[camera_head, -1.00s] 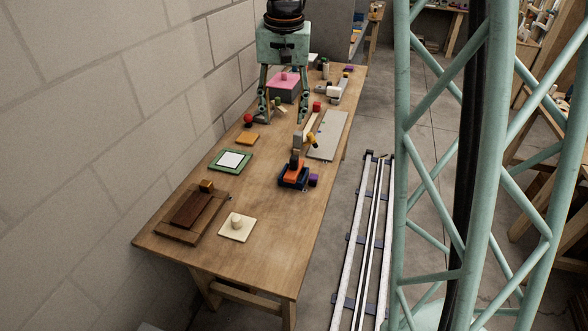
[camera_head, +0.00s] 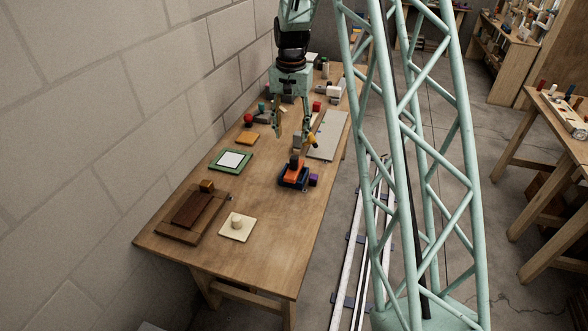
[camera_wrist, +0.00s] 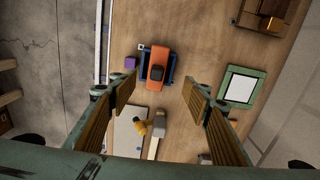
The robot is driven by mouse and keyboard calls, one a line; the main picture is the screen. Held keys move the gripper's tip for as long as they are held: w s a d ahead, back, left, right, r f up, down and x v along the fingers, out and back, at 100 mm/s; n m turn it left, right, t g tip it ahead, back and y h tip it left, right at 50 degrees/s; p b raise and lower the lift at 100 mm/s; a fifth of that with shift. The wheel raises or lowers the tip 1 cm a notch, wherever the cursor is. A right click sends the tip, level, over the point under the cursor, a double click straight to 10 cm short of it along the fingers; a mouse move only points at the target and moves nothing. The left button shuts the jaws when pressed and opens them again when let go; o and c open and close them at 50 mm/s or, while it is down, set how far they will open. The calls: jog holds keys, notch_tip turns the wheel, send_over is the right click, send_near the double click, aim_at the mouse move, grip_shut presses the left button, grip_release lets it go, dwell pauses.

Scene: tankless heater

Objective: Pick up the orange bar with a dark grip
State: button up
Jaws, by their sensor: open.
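The orange bar (camera_head: 290,180) lies on a dark blue base on the wooden table, near the table's right edge. A dark grip (camera_head: 295,162) stands up from its middle. In the wrist view the bar (camera_wrist: 155,56) and its dark grip (camera_wrist: 157,73) show from above, ahead of and roughly between the fingertips. My gripper (camera_head: 292,135) is open and empty, pointing down, above and behind the bar in the head view. Both fingers also show in the wrist view (camera_wrist: 159,82), wide apart, with the bar not touched.
A small purple cube (camera_head: 313,180) sits right beside the bar's base. A grey plate (camera_head: 328,140) and a yellow-ended tool (camera_head: 312,141) lie behind it. A green-framed white square (camera_head: 230,160), a cream knobbed plate (camera_head: 237,228) and a brown stepped block (camera_head: 193,211) stand left and front.

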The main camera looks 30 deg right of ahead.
aim_at(294, 157)
jog(key=f, duration=0.1)
jog(key=w+d+f, duration=0.1)
jog(key=f, duration=0.1)
jog(key=shift+w+d+f, duration=0.2)
jog(key=shift+d, duration=0.15)
jog(key=shift+f, duration=0.15)
jog(key=shift+f+b, duration=0.35)
jog(key=shift+f, duration=3.85)
jog(key=shift+f, duration=0.1)
jog(key=shift+s+f+b, duration=0.15)
jog(key=shift+f+b, duration=0.15)
jog(key=shift+f, duration=2.2)
jog(key=c, duration=1.2)
jog(key=shift+o, duration=0.2)
jog(key=shift+r, duration=0.2)
